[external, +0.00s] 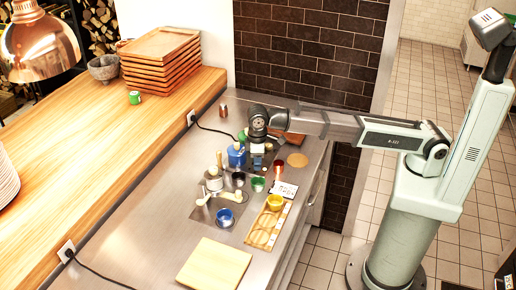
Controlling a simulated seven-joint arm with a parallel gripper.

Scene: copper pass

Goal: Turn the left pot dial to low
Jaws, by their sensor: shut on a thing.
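My gripper (257,163) points down over the far part of the steel counter, among small pots and cups. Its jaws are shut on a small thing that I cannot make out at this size. A blue container (236,159) stands just left of it. A pale pot (214,181) with a brush handle standing up is further left and nearer the front. I cannot pick out any pot dial or its setting; my gripper and the clutter hide the area behind it.
A green cup (258,184), a dark cup (239,178) and a yellow cup (274,202) stand close by. A blue bowl (225,217) stands on a grey mat. A wooden board (214,264) lies at the front. The steel counter (165,215) is clear at the left.

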